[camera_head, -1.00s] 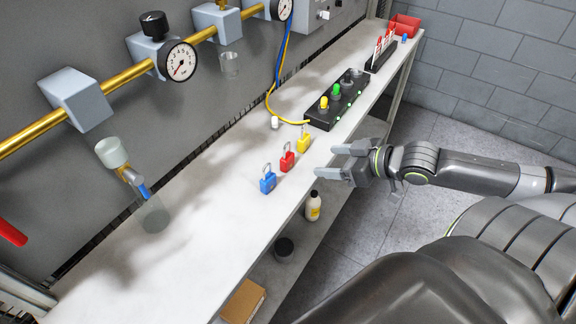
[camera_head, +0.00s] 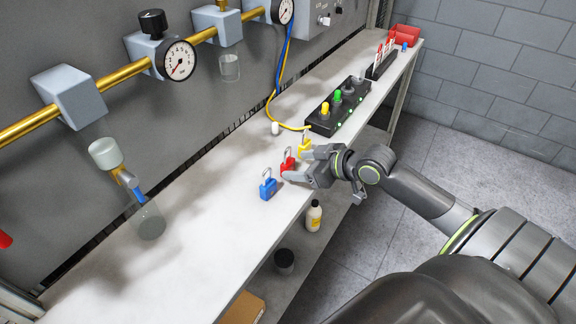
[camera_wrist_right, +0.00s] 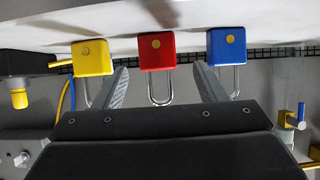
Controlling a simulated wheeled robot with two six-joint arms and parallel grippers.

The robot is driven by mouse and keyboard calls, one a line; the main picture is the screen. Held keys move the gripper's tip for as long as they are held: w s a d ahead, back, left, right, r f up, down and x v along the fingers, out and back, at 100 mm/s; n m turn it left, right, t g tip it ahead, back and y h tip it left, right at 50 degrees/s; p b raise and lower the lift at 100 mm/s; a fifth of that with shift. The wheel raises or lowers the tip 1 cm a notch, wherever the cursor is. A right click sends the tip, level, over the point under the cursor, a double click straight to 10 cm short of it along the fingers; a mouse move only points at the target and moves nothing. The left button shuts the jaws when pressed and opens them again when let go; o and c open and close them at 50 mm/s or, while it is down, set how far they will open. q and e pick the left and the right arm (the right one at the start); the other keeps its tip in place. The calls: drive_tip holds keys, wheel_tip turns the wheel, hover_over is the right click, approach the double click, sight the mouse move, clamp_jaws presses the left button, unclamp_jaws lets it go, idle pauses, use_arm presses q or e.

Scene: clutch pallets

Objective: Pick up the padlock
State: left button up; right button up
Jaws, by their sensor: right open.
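Three padlocks stand in a row on the white bench. The blue padlock (camera_head: 268,188) is nearest the camera, the red padlock (camera_head: 287,165) is in the middle, and the yellow padlock (camera_head: 304,146) is farthest. My right gripper (camera_head: 294,165) is open at the red padlock, its fingers pointing toward it from the bench's front edge. In the right wrist view, the red padlock (camera_wrist_right: 157,52) lies between the two open fingers (camera_wrist_right: 160,80), with the yellow padlock (camera_wrist_right: 92,58) and the blue padlock (camera_wrist_right: 227,46) outside them. My left gripper is out of view.
A black button box (camera_head: 338,106) with coloured buttons stands beyond the padlocks. A small white item (camera_head: 275,128) and a yellow cable (camera_head: 284,124) lie behind them. A bottle (camera_head: 314,215) stands on the lower shelf. The near bench top is mostly clear.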

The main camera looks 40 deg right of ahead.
sight(292, 163)
drive_tip(key=shift+p+x, duration=0.3)
drive_tip(key=shift+x, duration=2.05)
drive_tip(key=shift+d, duration=0.1)
drive_tip(key=shift+r, duration=0.1)
drive_tip(key=c, duration=1.1)
